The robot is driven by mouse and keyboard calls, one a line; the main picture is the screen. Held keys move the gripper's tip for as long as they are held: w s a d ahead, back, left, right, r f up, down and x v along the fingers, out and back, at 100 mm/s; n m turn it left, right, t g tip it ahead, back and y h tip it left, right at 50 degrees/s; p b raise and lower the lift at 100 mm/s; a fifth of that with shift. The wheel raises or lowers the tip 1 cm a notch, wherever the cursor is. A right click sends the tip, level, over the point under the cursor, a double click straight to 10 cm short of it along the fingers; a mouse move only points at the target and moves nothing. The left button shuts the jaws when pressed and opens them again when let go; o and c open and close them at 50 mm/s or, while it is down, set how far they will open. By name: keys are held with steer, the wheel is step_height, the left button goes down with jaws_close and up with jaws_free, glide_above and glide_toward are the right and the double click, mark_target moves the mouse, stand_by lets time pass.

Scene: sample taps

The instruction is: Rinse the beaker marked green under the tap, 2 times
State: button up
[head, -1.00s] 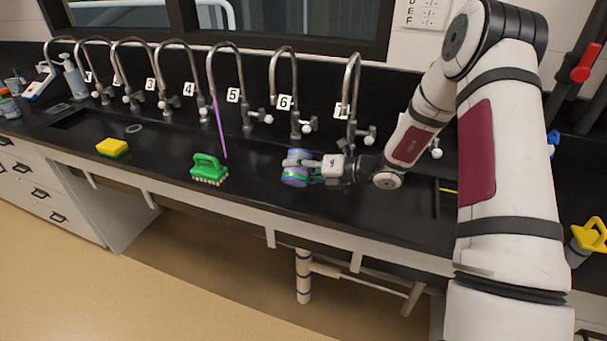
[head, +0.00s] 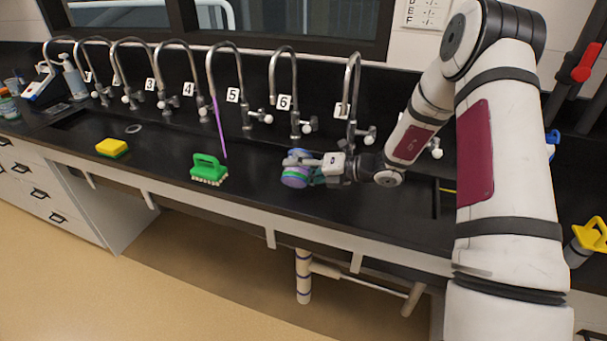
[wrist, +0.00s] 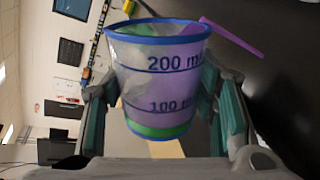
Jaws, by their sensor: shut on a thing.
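My gripper (head: 318,167) is shut on a beaker (head: 294,170) and holds it above the black counter, in front of taps 6 and 7. In the wrist view the see-through beaker (wrist: 160,85) has a blue rim, a green band at its base, a purple tint and marks for 100 and 200 ml. The fingers press its sides. In the head view it looks tipped well over, and the gripper hides part of it. Tap 6 (head: 284,85) is behind it to the left, tap 7 (head: 350,90) behind it to the right.
A green brush (head: 208,168) and a yellow sponge (head: 111,147) lie on the counter to the left. More taps line the back leftward. The front counter between brush and beaker is clear.

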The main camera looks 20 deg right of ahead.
steer(key=shift+w+r+m, duration=0.1)
steer(key=shift+r+m, duration=0.25)
steer(key=shift+m, duration=0.15)
stand_by(0.7)
steer(key=shift+w+d+f+m+g+y+b, duration=0.3)
steer(key=shift+w+d+f+m+g+b, duration=0.1)
steer(key=shift+w+m+g+b, duration=0.25)
stand_by(0.6)
steer(key=shift+w+d+f+m+b, duration=0.15)
steer(key=shift+f+m+b, duration=0.2)
steer(key=shift+m, duration=0.2)
stand_by(0.8)
steer(key=shift+w+r+m+g+y, duration=0.1)
steer(key=shift+m+g+y, duration=0.2)
steer(key=shift+g, duration=0.05)
stand_by(0.3)
steer(key=shift+s+r+n+p, duration=0.3)
steer(key=shift+n+p, duration=0.1)
steer(key=shift+n, duration=0.2)
steer(key=shift+s+a+r+n+t+h+p, duration=0.45)
steer(key=shift+s+n+t+p, duration=0.15)
steer(key=shift+n, duration=0.1)
steer(key=shift+w+f, duration=0.1)
steer(key=shift+f, duration=0.1)
